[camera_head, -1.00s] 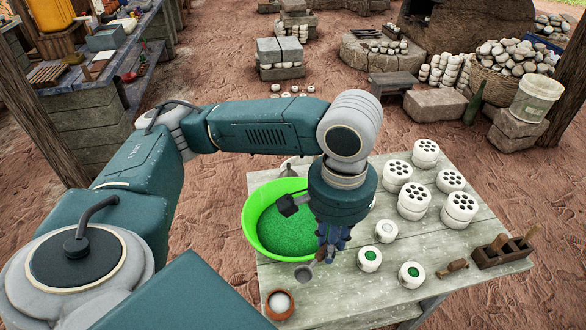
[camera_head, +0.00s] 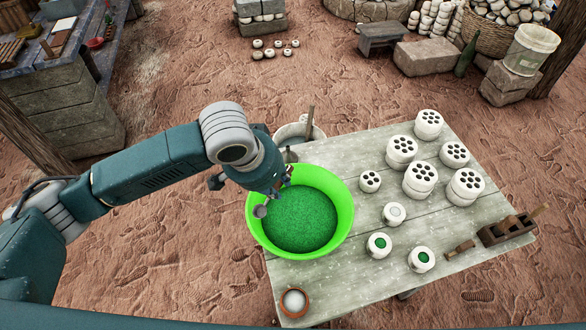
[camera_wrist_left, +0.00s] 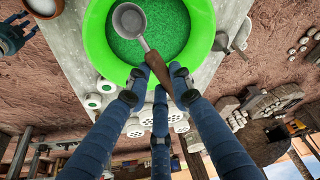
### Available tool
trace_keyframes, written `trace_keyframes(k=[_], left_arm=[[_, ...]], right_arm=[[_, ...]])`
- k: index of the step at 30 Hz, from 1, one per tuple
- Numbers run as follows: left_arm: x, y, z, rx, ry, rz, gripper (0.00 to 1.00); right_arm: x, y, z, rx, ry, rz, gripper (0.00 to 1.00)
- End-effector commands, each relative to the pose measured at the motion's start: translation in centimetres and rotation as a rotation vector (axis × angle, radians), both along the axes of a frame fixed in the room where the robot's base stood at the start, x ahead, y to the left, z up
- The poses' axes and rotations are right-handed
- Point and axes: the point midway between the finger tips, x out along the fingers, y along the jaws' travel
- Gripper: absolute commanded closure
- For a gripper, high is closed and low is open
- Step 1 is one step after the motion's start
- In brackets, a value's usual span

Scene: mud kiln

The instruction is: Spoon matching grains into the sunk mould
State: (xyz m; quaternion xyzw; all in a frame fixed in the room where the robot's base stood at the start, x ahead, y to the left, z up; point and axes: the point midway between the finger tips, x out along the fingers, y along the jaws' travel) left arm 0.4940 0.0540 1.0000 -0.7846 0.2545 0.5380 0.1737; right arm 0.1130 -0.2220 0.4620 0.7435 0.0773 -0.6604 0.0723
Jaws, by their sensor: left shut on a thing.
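My left gripper (camera_head: 277,190) is shut on the brown handle of a metal spoon (camera_head: 260,211). The spoon's round bowl is over the left part of a bright green basin (camera_head: 345,225) of green grains (camera_head: 300,218). In the left wrist view the spoon (camera_wrist_left: 129,20) looks grey and empty inside. Three small white moulds stand right of the basin: one has a pale centre (camera_head: 394,213), and two have green centres, one nearer (camera_head: 379,245) and one farther right (camera_head: 421,258). I cannot tell which is sunk. My right gripper (camera_wrist_left: 14,36) shows at the wrist view's left edge, fingers spread and empty.
Several white moulds with dark holes (camera_head: 420,180) stand on the table's right part. A brown pot of white stuff (camera_head: 294,301) is at the front left corner. A wooden rack (camera_head: 507,229) sits at the right edge. A pale bucket (camera_head: 300,133) is behind the basin.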

Motion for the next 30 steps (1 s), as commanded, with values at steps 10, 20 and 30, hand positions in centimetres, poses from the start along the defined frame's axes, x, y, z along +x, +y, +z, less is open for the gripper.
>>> trace_keyframes(k=[10,20,30], left_arm=[[4.2,-5.2,-4.2,-0.166,-0.161,-0.315,0.99],[4.4,-5.6,-5.7,-0.178,-0.178,-0.344,0.99],[4.4,-5.5,-8.6,-0.177,-0.177,-0.344,0.99]], right_arm=[[-3.9,-2.3,2.9,-0.029,0.055,0.006,0.6],[-1.4,-1.6,1.9,-0.018,0.019,0.002,0.6],[-1.6,-0.5,-1.4,-0.006,0.021,-0.001,0.6]])
